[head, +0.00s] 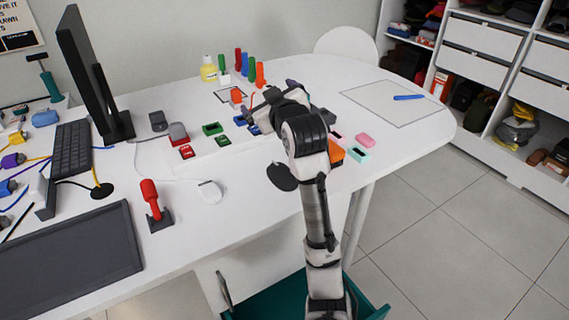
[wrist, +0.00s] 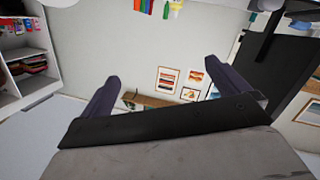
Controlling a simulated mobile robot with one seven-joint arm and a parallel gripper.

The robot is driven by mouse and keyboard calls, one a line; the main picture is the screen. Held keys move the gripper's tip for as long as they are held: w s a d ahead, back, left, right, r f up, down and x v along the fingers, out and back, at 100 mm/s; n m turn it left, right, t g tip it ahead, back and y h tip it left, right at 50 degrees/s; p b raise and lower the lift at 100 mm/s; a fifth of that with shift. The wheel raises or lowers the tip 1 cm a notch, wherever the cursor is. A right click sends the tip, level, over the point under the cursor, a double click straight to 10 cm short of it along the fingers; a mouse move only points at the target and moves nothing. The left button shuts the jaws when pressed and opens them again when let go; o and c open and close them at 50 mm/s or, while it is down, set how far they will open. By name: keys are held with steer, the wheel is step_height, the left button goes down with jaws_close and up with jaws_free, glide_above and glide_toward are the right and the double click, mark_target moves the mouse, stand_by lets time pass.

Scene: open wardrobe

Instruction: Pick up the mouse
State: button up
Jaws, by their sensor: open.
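The mouse (head: 210,191) is small and white and lies on the white desk (head: 262,212), left of my arm in the head view. A thin cable runs from it toward the back left. It does not show in the wrist view. My gripper (wrist: 162,82) is open with its two dark fingers wide apart and nothing between them. In the head view my gripper (head: 258,108) is above the middle of the desk, farther back and to the right of the mouse, well apart from it. My arm hides part of its surroundings.
A red-handled tool on a dark stand (head: 152,205) stands left of the mouse. A dark flat panel (head: 72,262), a keyboard (head: 71,150) and a monitor (head: 88,75) are farther left. Small coloured blocks (head: 212,129) lie behind it. The desk right around the mouse is mostly clear.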

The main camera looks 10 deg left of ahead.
steer(key=s+a+n+g, duration=0.1)
steer(key=a+n+g, duration=0.4)
steer(key=a+n, duration=0.15)
steer(key=n+g+h, duration=0.9)
steer(key=n, duration=0.1)
glide_above(282, 169)
step_height(282, 169, down, 3)
steer(key=f, duration=0.2)
steer(key=f+p, duration=0.1)
steer(key=f, duration=0.5)
steer(key=shift+s+a+f, duration=0.1)
steer(key=shift+s+a, duration=0.1)
steer(key=shift+a, duration=0.05)
steer(key=shift+w+d+f+p, duration=0.15)
steer(key=shift+f+p, duration=0.4)
steer(key=shift+f, duration=0.85)
steer(key=shift+w+d+f+p, duration=0.1)
steer(key=shift+f+p, duration=0.45)
steer(key=shift+f, duration=0.85)
steer(key=c, duration=0.6)
steer(key=shift+r, duration=0.1)
